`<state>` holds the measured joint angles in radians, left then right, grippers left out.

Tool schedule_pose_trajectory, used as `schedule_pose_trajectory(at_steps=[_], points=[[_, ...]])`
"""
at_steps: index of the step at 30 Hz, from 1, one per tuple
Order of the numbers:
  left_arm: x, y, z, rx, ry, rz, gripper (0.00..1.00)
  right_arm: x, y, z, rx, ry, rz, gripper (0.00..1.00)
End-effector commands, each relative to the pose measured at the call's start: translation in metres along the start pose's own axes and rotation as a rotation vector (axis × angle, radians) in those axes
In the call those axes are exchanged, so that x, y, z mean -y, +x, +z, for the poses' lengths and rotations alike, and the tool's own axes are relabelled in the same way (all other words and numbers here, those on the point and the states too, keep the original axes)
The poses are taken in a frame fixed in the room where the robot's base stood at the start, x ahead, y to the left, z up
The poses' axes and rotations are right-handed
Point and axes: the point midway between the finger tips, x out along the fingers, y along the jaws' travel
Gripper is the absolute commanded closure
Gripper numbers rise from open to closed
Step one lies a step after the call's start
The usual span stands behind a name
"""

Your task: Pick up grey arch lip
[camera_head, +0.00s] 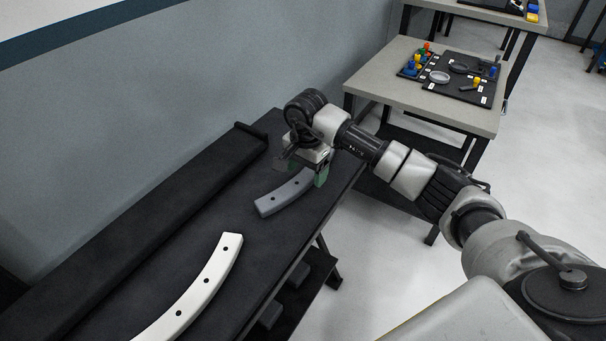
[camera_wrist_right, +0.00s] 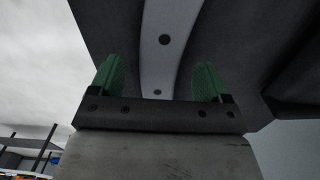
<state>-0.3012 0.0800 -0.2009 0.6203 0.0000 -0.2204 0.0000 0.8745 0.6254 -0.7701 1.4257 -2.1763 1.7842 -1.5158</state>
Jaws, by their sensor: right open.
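The grey arch lip (camera_head: 283,198) is a curved grey strip with dark holes, lying on the black table at its far end. My right gripper (camera_head: 306,170) is over its far part, which the gripper partly hides. In the right wrist view the grey arch lip (camera_wrist_right: 167,45) runs between the two green fingertips of the right gripper (camera_wrist_right: 158,82). The fingers are open, with a gap on each side of the strip. Whether they reach down beside it I cannot tell. My left gripper is not in view.
A white arch lip (camera_head: 205,285) with holes lies nearer on the black table (camera_head: 262,262). A long black raised bar (camera_head: 150,215) runs along the wall side. A grey-topped table (camera_head: 385,75) with a black board of small parts stands behind at the right.

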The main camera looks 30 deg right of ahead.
Motion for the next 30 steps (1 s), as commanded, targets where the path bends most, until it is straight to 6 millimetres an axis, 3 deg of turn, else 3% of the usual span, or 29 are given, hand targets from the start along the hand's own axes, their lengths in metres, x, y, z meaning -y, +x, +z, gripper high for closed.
schedule_pose_trajectory(at_steps=[4, 11, 23, 30], points=[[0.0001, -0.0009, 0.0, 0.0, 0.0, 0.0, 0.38, 0.0002, 0.013, -0.0006, 0.0, 0.002, -0.001, 0.22], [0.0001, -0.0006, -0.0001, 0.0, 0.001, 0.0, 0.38, 0.0003, 0.0146, -0.0008, 0.0, 0.002, -0.001, 0.22], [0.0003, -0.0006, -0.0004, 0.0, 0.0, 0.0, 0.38, 0.0002, 0.0143, -0.001, 0.0, 0.002, -0.001, 0.82], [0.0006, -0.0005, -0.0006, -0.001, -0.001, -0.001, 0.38, 0.0005, 0.013, -0.0012, -0.001, 0.002, -0.002, 0.82]])
